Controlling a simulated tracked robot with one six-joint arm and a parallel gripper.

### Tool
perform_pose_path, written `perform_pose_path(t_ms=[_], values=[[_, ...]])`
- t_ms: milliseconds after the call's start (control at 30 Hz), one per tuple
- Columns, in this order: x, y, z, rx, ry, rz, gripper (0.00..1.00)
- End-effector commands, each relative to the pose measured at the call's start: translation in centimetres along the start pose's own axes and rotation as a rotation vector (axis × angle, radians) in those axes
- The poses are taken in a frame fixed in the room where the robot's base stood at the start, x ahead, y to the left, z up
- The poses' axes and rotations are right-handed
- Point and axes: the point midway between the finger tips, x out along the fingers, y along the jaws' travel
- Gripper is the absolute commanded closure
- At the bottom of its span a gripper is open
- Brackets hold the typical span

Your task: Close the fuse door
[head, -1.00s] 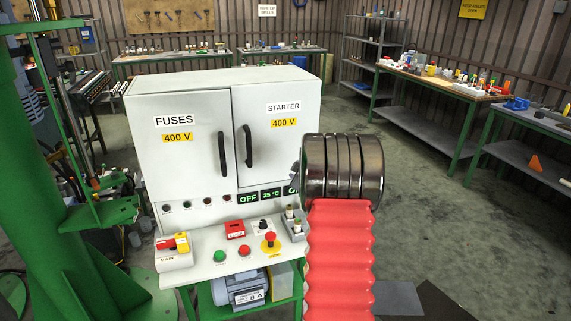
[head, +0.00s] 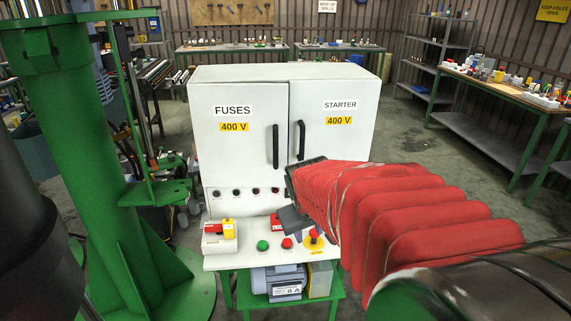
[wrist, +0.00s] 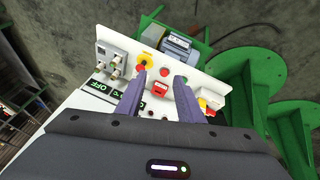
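The fuse door (head: 238,140) is the left door of the white cabinet, labelled FUSES 400 V, in the head view. It looks flush with the cabinet front; I cannot tell whether a small gap is left. Its black upright handle (head: 275,147) is near its right edge. My gripper shows in the head view as dark parts (head: 291,219) in front of the cabinet's lower part, right of the fuse door, partly hidden by my red-sleeved arm. In the wrist view my gripper (wrist: 161,80) is open, its two fingers apart and empty above the control panel.
The starter door (head: 333,125) is beside the fuse door, its handle (head: 300,140) near the seam. The control panel (head: 240,262) below carries a yellow-red emergency button (wrist: 144,61) and other switches. A green column (head: 70,140) stands at the left. Workbenches line the walls.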

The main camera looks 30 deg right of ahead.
Motion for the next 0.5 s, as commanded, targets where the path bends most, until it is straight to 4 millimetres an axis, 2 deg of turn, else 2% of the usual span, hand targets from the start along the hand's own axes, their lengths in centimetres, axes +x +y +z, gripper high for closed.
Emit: perform_pose_path(t_ms=[33, 200, 500], values=[[-1.2, -1.4, 1.0, 0.004, -0.005, -0.020, 0.66], [-4.5, -5.5, 4.5, 0.012, -0.030, -0.087, 0.66], [-9.6, -11.5, 9.9, -0.019, -0.020, -0.198, 0.66]])
